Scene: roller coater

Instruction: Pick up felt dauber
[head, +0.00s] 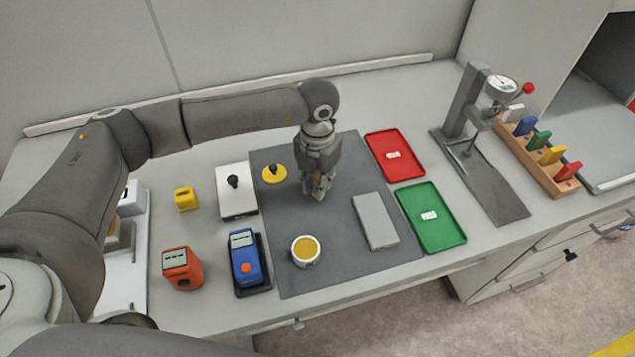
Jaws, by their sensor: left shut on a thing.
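My left gripper (318,192) points down over the dark grey mat (340,268), near its back middle. Its fingers are shut on a small, slim brownish thing, which I take to be the felt dauber (317,182). The fingers hide most of it, and I cannot tell whether its lower end touches the mat. A white jar with yellow contents (305,251) stands open at the front of the mat. A yellow lid with a black knob (274,174) lies left of the gripper. My right gripper is not in view.
A grey plate (375,220) lies right of the jar. Red (395,155) and green (449,233) trays, a gauge stand (470,100) and a wooden rack (535,165) are rightward. A white box (236,203), blue (245,258) and orange (182,268) meters stand left.

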